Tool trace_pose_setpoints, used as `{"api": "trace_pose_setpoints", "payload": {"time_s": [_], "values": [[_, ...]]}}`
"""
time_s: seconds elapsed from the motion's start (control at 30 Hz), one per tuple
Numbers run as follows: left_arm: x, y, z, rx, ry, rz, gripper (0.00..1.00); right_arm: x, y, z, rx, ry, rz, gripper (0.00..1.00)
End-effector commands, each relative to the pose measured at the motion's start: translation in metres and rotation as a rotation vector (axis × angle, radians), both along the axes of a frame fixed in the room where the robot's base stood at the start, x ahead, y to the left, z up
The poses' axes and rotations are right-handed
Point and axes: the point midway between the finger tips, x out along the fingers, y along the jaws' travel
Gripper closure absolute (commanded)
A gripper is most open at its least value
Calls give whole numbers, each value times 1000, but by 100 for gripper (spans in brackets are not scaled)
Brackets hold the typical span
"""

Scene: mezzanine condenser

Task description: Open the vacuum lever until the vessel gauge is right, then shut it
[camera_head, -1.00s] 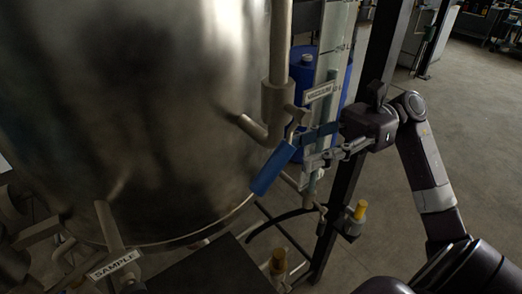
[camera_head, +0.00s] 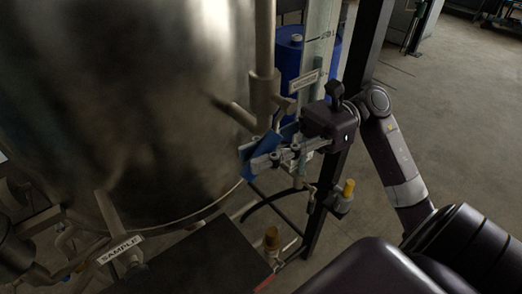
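The vacuum lever has a blue handle (camera_head: 262,149) beside the steel vessel, near the middle of the head view. The small vacuum label (camera_head: 304,81) is above and right of it, its print hard to read. My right gripper (camera_head: 262,160) comes in from the right, with its grey fingers at the handle and covering part of it. I cannot tell whether they grip it or only overlap it. A clear upright panel with dark marks (camera_head: 319,40) stands behind the label; its reading is not legible. My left gripper is not in view.
The large steel vessel (camera_head: 130,90) fills the left. A sample label (camera_head: 119,249) hangs on a lower pipe. A dark post (camera_head: 366,45) and a yellow-topped valve (camera_head: 347,190) stand close to my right arm. A blue drum (camera_head: 287,55) is behind. Open floor lies at right.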

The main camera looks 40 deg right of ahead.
Motion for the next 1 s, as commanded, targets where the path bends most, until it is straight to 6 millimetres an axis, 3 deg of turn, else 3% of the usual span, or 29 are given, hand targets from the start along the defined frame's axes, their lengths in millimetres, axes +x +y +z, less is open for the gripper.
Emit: {"api": "trace_pose_setpoints", "payload": {"time_s": [0.13, 0.57, 0.77, 1.0], "values": [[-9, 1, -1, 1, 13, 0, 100, 0, 0, 0, 0, 0, -1, 100], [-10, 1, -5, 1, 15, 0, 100, 0, 0, 0, 13, -1, -1, 100], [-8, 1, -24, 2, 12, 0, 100, 0, 4, 0, 78, 2, -1, 100], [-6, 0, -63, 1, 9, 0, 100, -1, 12, 9, 239, 13, 1, 100]]}}
